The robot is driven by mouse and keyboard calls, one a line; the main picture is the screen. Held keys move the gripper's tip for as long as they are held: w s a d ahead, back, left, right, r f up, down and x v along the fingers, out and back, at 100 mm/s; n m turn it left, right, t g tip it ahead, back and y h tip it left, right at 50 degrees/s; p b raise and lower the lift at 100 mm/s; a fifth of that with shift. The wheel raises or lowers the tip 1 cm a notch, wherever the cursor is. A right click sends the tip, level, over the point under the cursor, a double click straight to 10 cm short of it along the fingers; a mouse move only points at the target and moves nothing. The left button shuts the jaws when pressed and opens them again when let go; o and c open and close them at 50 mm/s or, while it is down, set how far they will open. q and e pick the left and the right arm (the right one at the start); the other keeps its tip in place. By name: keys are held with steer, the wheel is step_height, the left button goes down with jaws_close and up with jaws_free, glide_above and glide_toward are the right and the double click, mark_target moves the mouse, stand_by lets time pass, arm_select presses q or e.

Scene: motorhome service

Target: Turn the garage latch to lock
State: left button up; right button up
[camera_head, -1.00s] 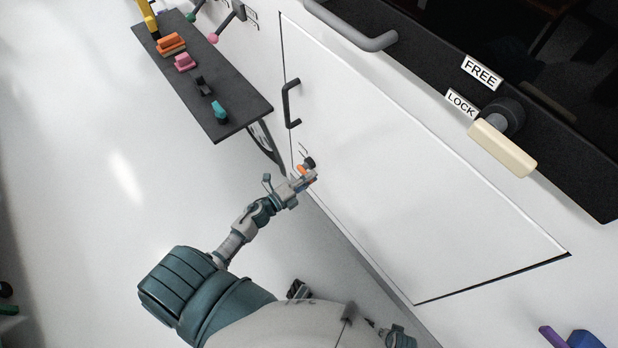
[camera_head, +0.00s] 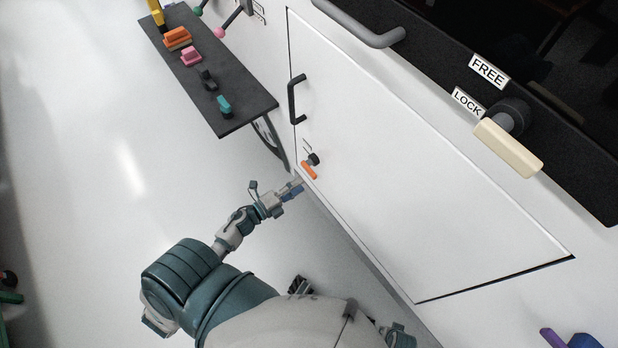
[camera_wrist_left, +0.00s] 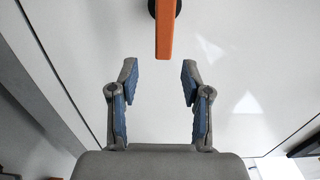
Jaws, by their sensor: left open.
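The garage latch (camera_head: 309,171) is a small orange handle on a dark round pivot, low on the left side of the white garage door (camera_head: 410,160). In the left wrist view the orange handle (camera_wrist_left: 165,35) points straight down from its dark pivot at the top edge. My left gripper (camera_head: 298,186) is just below and left of the latch, apart from it. In the left wrist view the left gripper (camera_wrist_left: 160,85) is open and empty, its blue-padded fingers spread below the handle's lower end. Small markings beside the latch are too small to read. My right gripper is not seen.
A dark shelf (camera_head: 236,123) with several coloured blocks juts out left of the door. A black door handle (camera_head: 292,100) is above the latch. A cream lever (camera_head: 508,148) with FREE and LOCK labels is at right.

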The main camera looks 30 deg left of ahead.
arm_select(q)
steer(key=v, duration=0.5)
steer(key=shift+f, duration=0.1)
stand_by(0.3)
steer(key=s+a+f+n+g+y+p, duration=0.1)
steer(key=s+f+n+g+y, duration=0.2)
steer(key=f+n, duration=0.5)
steer(key=s+f+n+g+y, duration=0.1)
steer(key=f+n+g+y, duration=0.35)
steer(key=f, duration=0.65)
steer(key=s+d+f+n+g, duration=0.3)
steer(key=s+d+f+n, duration=0.1)
steer(key=s+d+f, duration=0.1)
steer(key=s+d+f+n+g+p, duration=0.1)
steer(key=s+d+f+n+g, duration=0.3)
steer(key=s, duration=0.6)
step_height(320, 180, down, 3)
steer(key=shift+s+d+r+h, duration=0.1)
steer(key=shift+s+d+h, duration=0.2)
steer(key=shift+d, duration=0.35)
steer(key=shift+w+g, duration=0.1)
steer(key=shift+g, duration=0.15)
steer(key=shift+c, duration=0.6)
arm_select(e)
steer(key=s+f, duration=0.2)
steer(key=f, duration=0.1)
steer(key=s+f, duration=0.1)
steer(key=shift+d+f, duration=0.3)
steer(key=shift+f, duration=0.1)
